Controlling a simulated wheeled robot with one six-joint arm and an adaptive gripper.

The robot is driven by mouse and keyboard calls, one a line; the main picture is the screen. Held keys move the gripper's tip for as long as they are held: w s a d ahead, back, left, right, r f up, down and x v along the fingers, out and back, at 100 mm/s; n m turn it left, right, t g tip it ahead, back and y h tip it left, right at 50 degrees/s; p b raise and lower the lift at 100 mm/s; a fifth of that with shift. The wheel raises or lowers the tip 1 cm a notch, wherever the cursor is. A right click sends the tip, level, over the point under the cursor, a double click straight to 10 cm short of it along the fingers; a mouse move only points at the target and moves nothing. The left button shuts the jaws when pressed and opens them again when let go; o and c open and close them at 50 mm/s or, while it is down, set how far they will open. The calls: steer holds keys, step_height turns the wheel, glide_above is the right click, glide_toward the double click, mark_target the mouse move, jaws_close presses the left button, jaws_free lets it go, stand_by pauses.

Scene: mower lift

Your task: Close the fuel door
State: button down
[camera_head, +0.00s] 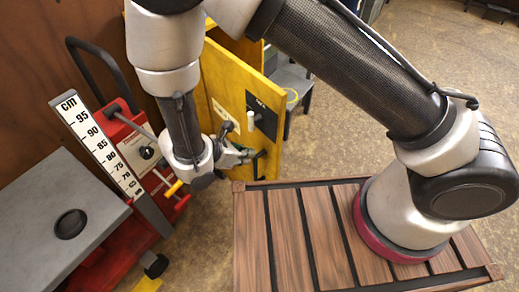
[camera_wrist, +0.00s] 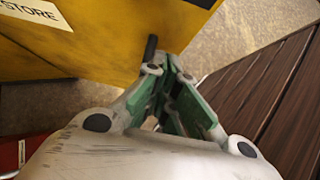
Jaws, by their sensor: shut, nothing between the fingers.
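The yellow fuel door (camera_head: 228,88) stands swung out from its yellow cabinet at the upper middle of the head view. It carries a pale label, a black plate with a white knob, and a black handle (camera_head: 259,164) low near its free edge. In the wrist view the door (camera_wrist: 90,50) fills the upper left, with a label ending in "STORE". My gripper (camera_head: 248,156) is at the door's lower part, close beside the handle. In the wrist view its fingertips (camera_wrist: 168,68) converge, shut and empty, near the black handle bar (camera_wrist: 150,48). I cannot tell whether they touch it.
A slatted wooden platform (camera_head: 285,225) lies below and right of my gripper. A red machine (camera_head: 130,140) with a centimetre scale (camera_head: 98,135) and a grey bench (camera_head: 60,220) stand at left. Open floor (camera_head: 345,130) lies right of the door.

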mark_target(268, 152)
steer(key=shift+w+d+f, duration=0.2)
steer(key=shift+w+d, duration=0.3)
steer(key=shift+d, duration=0.2)
steer(key=shift+w+d+f, duration=0.15)
steer(key=shift+w+d, duration=0.3)
steer(key=shift+d, duration=0.3)
steer(key=shift+w+d+f, duration=0.2)
steer(key=shift+w+d, duration=0.3)
steer(key=shift+d, duration=0.2)
